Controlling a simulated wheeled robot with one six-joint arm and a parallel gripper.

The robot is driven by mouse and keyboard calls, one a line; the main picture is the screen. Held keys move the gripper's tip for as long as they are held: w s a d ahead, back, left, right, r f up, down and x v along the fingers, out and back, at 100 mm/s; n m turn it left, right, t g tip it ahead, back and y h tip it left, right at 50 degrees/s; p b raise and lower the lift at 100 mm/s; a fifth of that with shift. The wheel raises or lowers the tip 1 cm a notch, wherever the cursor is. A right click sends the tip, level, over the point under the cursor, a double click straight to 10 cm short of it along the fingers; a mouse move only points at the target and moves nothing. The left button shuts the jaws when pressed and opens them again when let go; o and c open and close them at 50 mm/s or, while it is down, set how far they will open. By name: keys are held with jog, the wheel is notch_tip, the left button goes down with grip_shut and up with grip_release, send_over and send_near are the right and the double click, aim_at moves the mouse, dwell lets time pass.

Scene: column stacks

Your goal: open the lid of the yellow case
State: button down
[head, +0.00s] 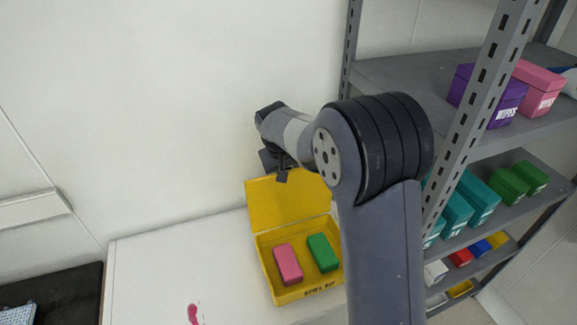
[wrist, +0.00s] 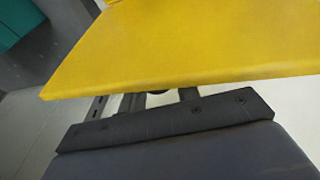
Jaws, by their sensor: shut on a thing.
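The yellow case (head: 292,292) stands on the white table with its lid (head: 285,208) raised, standing up at the back. A pink block (head: 288,264) and a green block (head: 322,253) lie inside the case. My gripper (head: 282,176) is at the top edge of the lid, shut on it. In the wrist view the yellow lid (wrist: 190,45) fills the upper part, with my gripper (wrist: 165,108) against its near edge. The fingertips are mostly hidden. My arm covers the right end of the case in the head view.
The white table (head: 150,275) has a pink splotch (head: 193,314) near its front. A grey shelf rack (head: 440,75) with purple, pink, teal and green boxes stands close on the right. A white wall is behind. The table left of the case is mostly clear.

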dwell(0.3)
jog(key=c, duration=1.1)
grip_release()
jog(key=shift+o, duration=0.2)
jog(key=b+v, duration=0.2)
jog(key=v, duration=0.9)
jog(key=shift+f, duration=0.15)
jog(key=p+x, duration=0.2)
jog(key=x, duration=0.8)
jog(key=shift+w+d+f, duration=0.1)
jog(key=shift+w+f, duration=0.05)
jog(key=shift+f, duration=0.15)
jog(key=shift+f+b, duration=0.15)
jog(key=shift+b, duration=0.2)
jog(key=shift+s, duration=0.25)
